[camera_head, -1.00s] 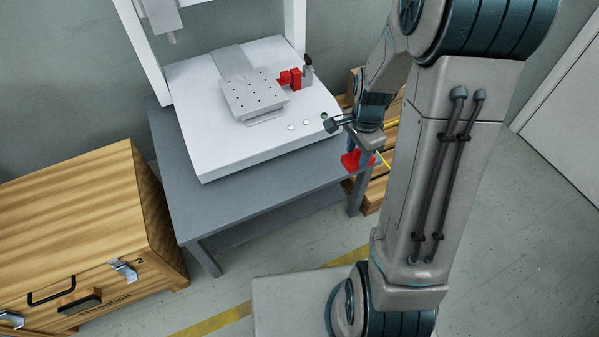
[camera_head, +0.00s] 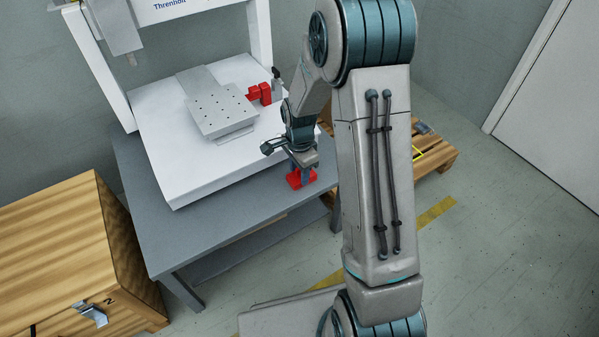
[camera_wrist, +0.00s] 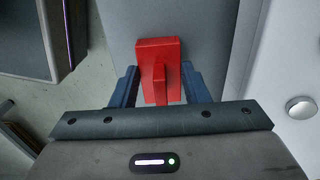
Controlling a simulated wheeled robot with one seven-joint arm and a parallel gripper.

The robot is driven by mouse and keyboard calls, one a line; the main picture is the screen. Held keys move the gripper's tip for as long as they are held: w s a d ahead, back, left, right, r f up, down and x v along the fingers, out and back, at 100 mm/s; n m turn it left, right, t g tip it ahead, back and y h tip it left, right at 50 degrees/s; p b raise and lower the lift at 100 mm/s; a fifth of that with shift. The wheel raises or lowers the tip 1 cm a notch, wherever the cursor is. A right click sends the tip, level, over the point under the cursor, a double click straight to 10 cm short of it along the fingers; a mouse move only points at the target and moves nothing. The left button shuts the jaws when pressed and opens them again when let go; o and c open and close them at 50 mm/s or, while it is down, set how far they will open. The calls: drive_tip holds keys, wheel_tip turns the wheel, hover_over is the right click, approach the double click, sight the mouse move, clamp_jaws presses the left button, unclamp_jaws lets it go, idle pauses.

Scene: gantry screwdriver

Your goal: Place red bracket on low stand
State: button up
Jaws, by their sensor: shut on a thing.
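The red bracket (camera_head: 301,178) is held in my gripper (camera_head: 304,168) at the front right of the grey table. In the wrist view the red bracket (camera_wrist: 158,62) sits between the two dark blue fingers of my gripper (camera_wrist: 160,88), which are shut on its upright rib. Grey table surface shows beneath it. I cannot tell whether the bracket touches the table or hangs just above it. No separate low stand can be made out with certainty; the grey table (camera_head: 215,235) carries the white gantry machine (camera_head: 165,165).
A perforated metal plate (camera_head: 222,112) and a red clamp (camera_head: 262,93) are on the machine's white base. A wooden crate (camera_head: 55,245) stands at the left. A wooden pallet (camera_head: 435,165) lies behind my arm at the right. The table's front strip is clear.

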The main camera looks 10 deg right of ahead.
drive_tip(key=shift+r, duration=0.1)
drive_tip(key=o, duration=1)
wheel_tip(320, 180, up, 12)
drive_tip(key=p, duration=0.5)
drive_tip(key=shift+s+r+n+t, duration=0.2)
drive_tip(key=shift+s+r+n, duration=1.45)
drive_tip(key=shift+s+n, duration=1.3)
drive_tip(key=shift+s+r+n+t, duration=0.2)
drive_tip(key=shift+s+r+n, duration=1.6)
drive_tip(key=shift+s, duration=2.1)
drive_tip(key=shift+s+r+n+t, duration=0.2)
drive_tip(key=shift+s+r+n, duration=1.35)
drive_tip(key=shift+s+n, duration=1.45)
